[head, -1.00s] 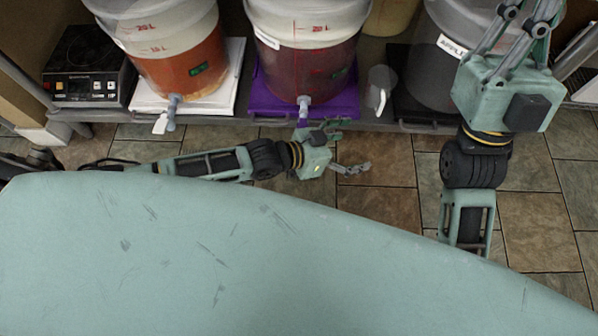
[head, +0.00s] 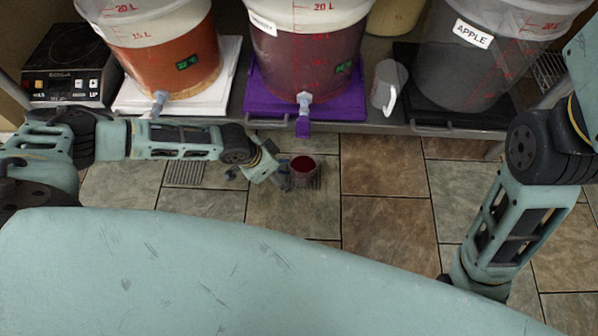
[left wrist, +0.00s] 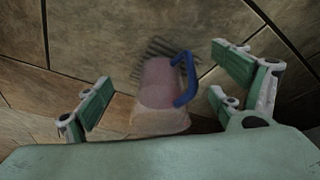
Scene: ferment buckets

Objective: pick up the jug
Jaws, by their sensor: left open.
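The jug (head: 303,167), see-through with dark red contents, is by the floor grate in front of the purple bucket stand in the head view. The left wrist view shows it from above as a blurred pinkish jug (left wrist: 160,88) with a blue handle (left wrist: 185,78). My left gripper (head: 268,168) is just left of the jug and partly overlaps it in the head view. In the left wrist view its open fingers (left wrist: 165,95) are spread wide on either side of the jug, and it is not gripped. My right gripper's fingers are outside the head view.
Fermenting buckets with taps stand on a shelf: orange (head: 165,60), dark red (head: 305,60) and grey "APPLE" (head: 455,65). A clear jug with a white handle (head: 388,85) stands between two of them. A hot plate (head: 75,65) is at left. The tiled floor (head: 385,210) right of the jug is clear.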

